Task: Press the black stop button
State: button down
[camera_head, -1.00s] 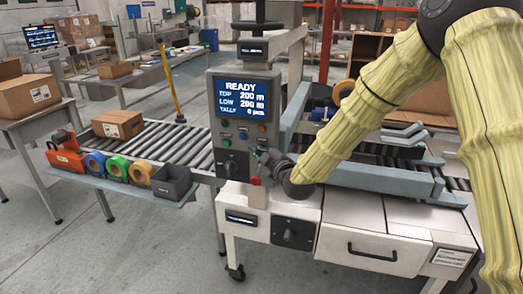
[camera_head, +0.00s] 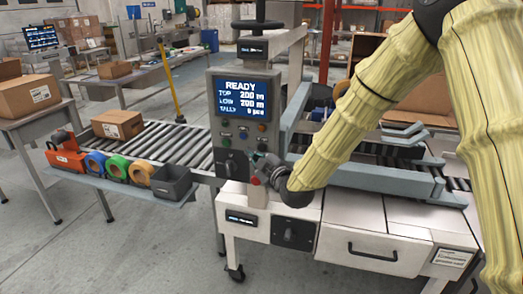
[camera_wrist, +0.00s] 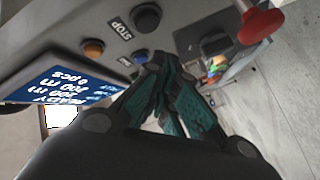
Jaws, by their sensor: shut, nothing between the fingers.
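The black stop button (camera_wrist: 146,18) is a round dark cap on the grey control panel at the top of the wrist view, beside a STOP label (camera_wrist: 118,28). My gripper (camera_wrist: 163,62) is shut and empty, its teal-padded fingers pointing toward the panel. Its tips appear below the stop button in the wrist view, close to the blue button (camera_wrist: 141,57). They look apart from the stop button. In the head view my gripper (camera_head: 262,162) is at the panel's lower right, and I cannot clearly make out the stop button there.
An orange button (camera_wrist: 93,48) and the lit READY screen (camera_head: 240,98) are on the same panel. A red knob (camera_wrist: 262,22) sticks out at the upper right of the wrist view. The roller conveyor (camera_head: 185,145) and a grey bin (camera_head: 172,183) lie left of the panel.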

jog(key=s, duration=0.1)
jog(key=s+a, duration=0.1)
jog(key=s, duration=0.1)
jog(key=shift+f, duration=0.1)
dwell(0.7)
jog(key=s+d+f+m+g+h, duration=0.2)
jog(key=s+d+f+m, duration=0.15)
jog(key=s+f, duration=0.45)
jog(key=s+d+f+m+g+h+p, duration=0.1)
jog(key=s+d+f+m+g, duration=0.2)
jog(key=f, duration=0.9)
jog(key=s+d+f+m+g+h, duration=0.2)
jog(key=s+d+f, duration=0.35)
jog(key=f, duration=0.45)
jog(key=s+d+f+m+g+h, duration=0.1)
jog(key=s+d+f, duration=0.3)
jog(key=s, duration=0.7)
jog(key=s+d+f+m+g+h+p, duration=0.1)
jog(key=s+d+f+m+g, duration=0.2)
jog(key=s, duration=0.8)
jog(key=s+d+f+m+g+h, duration=0.1)
jog(key=s+d+f+m+g, duration=0.2)
jog(key=s+f, duration=0.3)
jog(key=s+d+g, duration=0.1)
jog(key=s, duration=0.4)
jog(key=shift+d+f, duration=0.3)
jog(key=shift+f, duration=0.1)
